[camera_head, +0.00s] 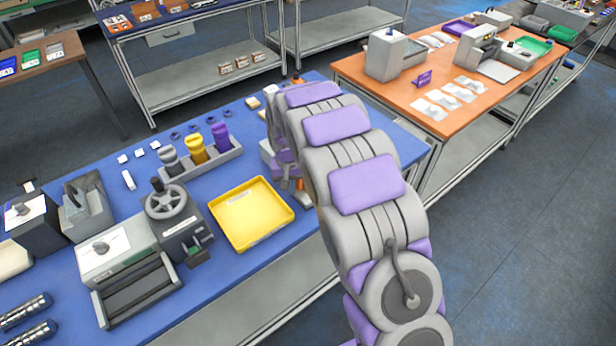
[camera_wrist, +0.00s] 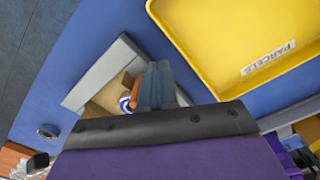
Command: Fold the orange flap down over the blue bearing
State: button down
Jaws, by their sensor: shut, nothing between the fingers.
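In the wrist view, a small blue-and-white round part (camera_wrist: 124,102), which looks like the blue bearing, sits by brown cardboard (camera_wrist: 104,97) inside a grey open-topped holder (camera_wrist: 90,76). A small orange piece (camera_wrist: 135,94), likely the orange flap, shows beside it, partly hidden behind my gripper. My gripper (camera_wrist: 157,72) is shut and empty, its fingers reaching over the holder close to the orange piece. I cannot tell whether they touch it or how far the flap is folded. In the head view, my arm hides most of this spot.
A yellow tray (camera_head: 229,209) labelled PARCELS lies left of my arm on the blue table (camera_head: 262,272). A grey rack (camera_head: 225,163) with grey, yellow and purple bottles stands behind it. A machine with a handwheel (camera_head: 184,229) is further left. An orange-topped table (camera_head: 400,95) is to the right.

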jog(key=shift+w+d+r+p, duration=0.1)
jog(key=shift+w+d+p, duration=0.2)
jog(key=shift+w+d, duration=0.6)
jog(key=shift+w+d+f, duration=0.2)
jog(key=shift+d, duration=0.1)
jog(key=shift+w+d+p, duration=0.2)
jog(key=shift+w+d, duration=0.15)
jog(key=shift+d, duration=0.4)
jog(key=shift+w+d+p, duration=0.2)
jog(key=shift+w+d, duration=0.15)
jog(key=shift+d, duration=0.35)
jog(key=shift+d+f, duration=0.1)
